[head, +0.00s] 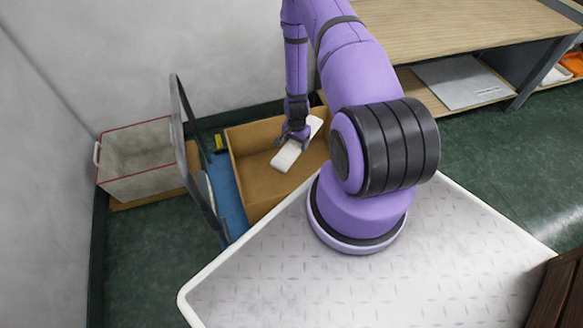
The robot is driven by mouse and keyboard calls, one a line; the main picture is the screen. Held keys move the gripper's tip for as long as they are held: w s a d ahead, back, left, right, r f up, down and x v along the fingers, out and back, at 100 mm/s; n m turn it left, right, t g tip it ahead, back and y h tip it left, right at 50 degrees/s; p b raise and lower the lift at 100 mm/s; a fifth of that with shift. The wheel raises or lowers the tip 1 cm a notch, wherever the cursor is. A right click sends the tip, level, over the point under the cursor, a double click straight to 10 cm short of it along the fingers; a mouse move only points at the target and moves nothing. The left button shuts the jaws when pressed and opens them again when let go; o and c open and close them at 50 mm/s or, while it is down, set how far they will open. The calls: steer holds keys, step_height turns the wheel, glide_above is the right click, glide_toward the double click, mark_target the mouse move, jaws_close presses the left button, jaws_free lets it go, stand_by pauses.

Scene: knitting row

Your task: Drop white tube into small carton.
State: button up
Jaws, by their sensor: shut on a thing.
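The white tube (286,157) is held by my gripper (293,141). It lies slanted across the jaws, with one end towards the lower left and the other towards the upper right. My gripper is shut on it and points down. The tube shows over the opening of a brown carton (240,150). I cannot tell how high the tube is above the carton's floor. My arm hides part of the carton's back and right side.
A pale bin with a red rim (137,127) stands left of the carton. A dark upright frame (187,130) and a blue surface (228,190) lie between them. A wooden bench (460,25) with a lower shelf stands at the back right. Green floor (480,155) is clear at right.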

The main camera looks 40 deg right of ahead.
steer(key=o, duration=0.9)
steer(key=shift+r, duration=0.15)
step_height(320, 180, up, 10)
steer(key=shift+r, duration=0.25)
